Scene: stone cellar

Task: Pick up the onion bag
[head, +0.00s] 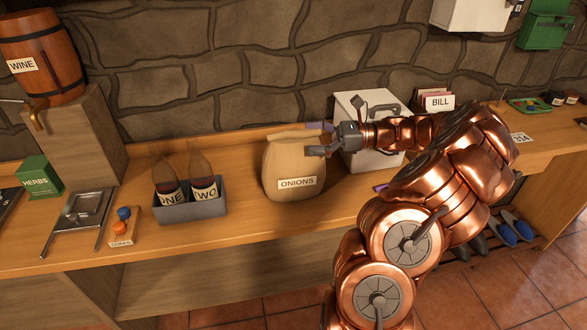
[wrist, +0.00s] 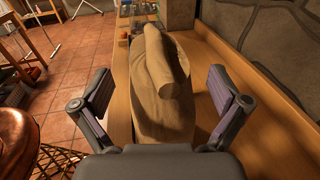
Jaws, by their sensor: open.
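The onion bag (head: 294,168) is a tan sack with a folded top and an "ONIONS" label. It stands upright on the wooden counter in the middle of the head view. In the wrist view the bag (wrist: 163,90) fills the space ahead, between the two fingers. My gripper (head: 318,139) is open at the bag's upper right side in the head view. In the wrist view my gripper (wrist: 162,96) has a finger on each side of the bag, with gaps visible. The bag's label side is hidden in the wrist view.
A grey holder (head: 190,207) with two bottles stands left of the bag. A white box (head: 370,110) stands behind my arm on the right. A stone wall (head: 220,60) runs behind the counter (head: 250,222). Bare counter lies in front of the bag.

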